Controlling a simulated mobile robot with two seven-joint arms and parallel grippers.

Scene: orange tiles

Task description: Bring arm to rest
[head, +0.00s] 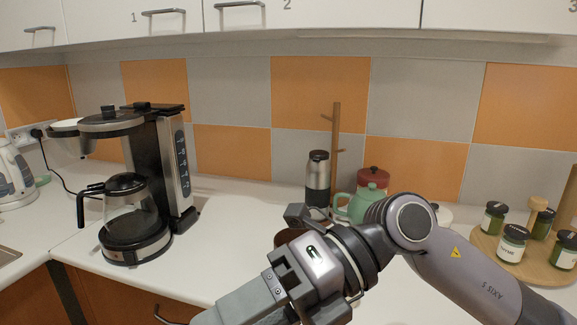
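My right arm (465,272) comes in from the lower right, bends at a joint (409,221) in front of the counter and runs down to the left. Its gripper (240,305) points to the lower left over the front part of the white counter. The fingers run toward the bottom edge of the picture, and I cannot see whether they are apart or together. Nothing is visibly held. My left arm and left gripper are not in view.
A coffee machine (170,165) with a glass carafe (130,205) stands left. A wooden tray (487,243) with several jars is right.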

